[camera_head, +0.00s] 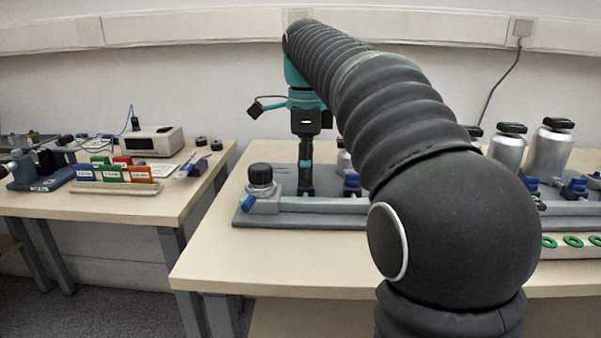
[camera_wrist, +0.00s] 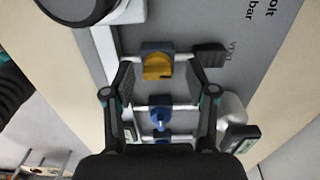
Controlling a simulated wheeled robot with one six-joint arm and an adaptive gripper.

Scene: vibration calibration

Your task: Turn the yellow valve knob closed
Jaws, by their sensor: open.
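The yellow valve knob (camera_wrist: 157,67) shows in the wrist view, seated on a dark blue valve body with pale pipe stubs at both sides. My gripper (camera_wrist: 163,78) is open, with one finger on each side of the knob; I cannot tell whether either finger touches it. In the head view my gripper (camera_head: 305,188) points straight down over the grey base plate on the right table. There the yellow knob is not visible.
A blue valve knob (camera_wrist: 160,117) sits close by on the same pipework. A black-capped canister (camera_head: 260,178) stands left of my gripper, with silver bottles (camera_head: 507,148) to the right.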

